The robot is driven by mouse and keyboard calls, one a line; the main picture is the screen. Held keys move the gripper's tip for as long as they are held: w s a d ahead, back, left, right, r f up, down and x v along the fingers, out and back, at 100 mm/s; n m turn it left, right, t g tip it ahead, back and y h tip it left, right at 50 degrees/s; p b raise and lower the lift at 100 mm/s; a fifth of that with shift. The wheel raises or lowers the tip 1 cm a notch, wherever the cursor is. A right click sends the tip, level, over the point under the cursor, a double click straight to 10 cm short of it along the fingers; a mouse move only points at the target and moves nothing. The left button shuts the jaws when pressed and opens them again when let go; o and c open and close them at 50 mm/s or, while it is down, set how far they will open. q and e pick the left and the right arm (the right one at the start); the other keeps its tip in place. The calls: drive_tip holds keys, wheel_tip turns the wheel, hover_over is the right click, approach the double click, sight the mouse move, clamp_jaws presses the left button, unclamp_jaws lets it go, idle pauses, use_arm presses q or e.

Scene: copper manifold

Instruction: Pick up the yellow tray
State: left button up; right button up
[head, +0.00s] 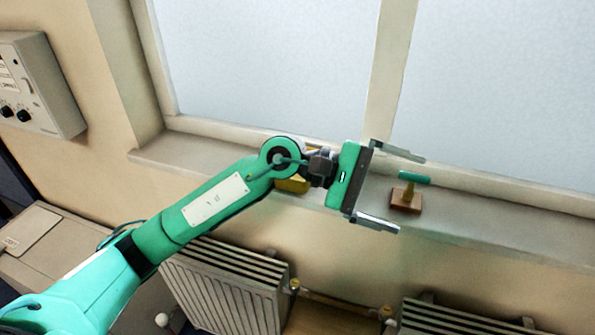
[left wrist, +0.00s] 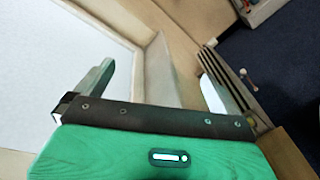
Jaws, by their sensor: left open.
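A yellow object (head: 293,185), which looks like the yellow tray, is on the window sill in the head view. My left arm's wrist hides most of it, so its full shape cannot be told. My left gripper (head: 411,193) is open and empty, to the right of the yellow object and pointing right along the window. In the left wrist view the open fingers (left wrist: 157,70) have nothing between them but the wall and sill, and no yellow tray shows there. My right gripper is in neither view.
Radiators (head: 225,285) are below the sill. A grey control box (head: 38,85) hangs on the left wall. The sill's right part looks clear.

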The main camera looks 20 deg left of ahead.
use_arm(q)
drive_tip(key=w+a+m+t+y, duration=0.1)
drive_tip(key=w+a+m+y, duration=0.1)
drive_tip(key=w+a+y, duration=0.4)
drive_tip(key=w+a+m+t+y, duration=0.25)
drive_tip(key=a+y, duration=0.25)
drive_tip(key=a, duration=0.4)
drive_tip(key=w+a+m+t+y, duration=0.1)
drive_tip(key=w+a+m+y, duration=0.1)
drive_tip(key=w+a+y, duration=0.4)
drive_tip(key=shift+h, duration=0.6)
drive_tip(key=f+p, duration=0.1)
drive_tip(key=f, duration=0.1)
drive_tip(key=f+p, duration=0.1)
drive_tip(key=f, duration=0.2)
drive_tip(key=w+f, duration=0.1)
drive_tip(key=f, duration=0.1)
drive_tip(key=shift+a+f+p, duration=0.25)
drive_tip(key=shift+a+p, duration=0.1)
drive_tip(key=shift+p, duration=0.05)
drive_tip(key=p+x, duration=0.3)
drive_tip(key=x, duration=0.1)
drive_tip(key=shift+s+a+f, duration=0.1)
drive_tip(key=shift+s+f, duration=0.15)
drive_tip(key=shift+s, duration=0.05)
drive_tip(key=shift+w+f, duration=0.25)
drive_tip(key=shift+f, duration=0.35)
drive_tip(key=c, duration=0.9)
drive_tip(key=shift+c, duration=0.6)
drive_tip(key=shift+r, duration=0.1)
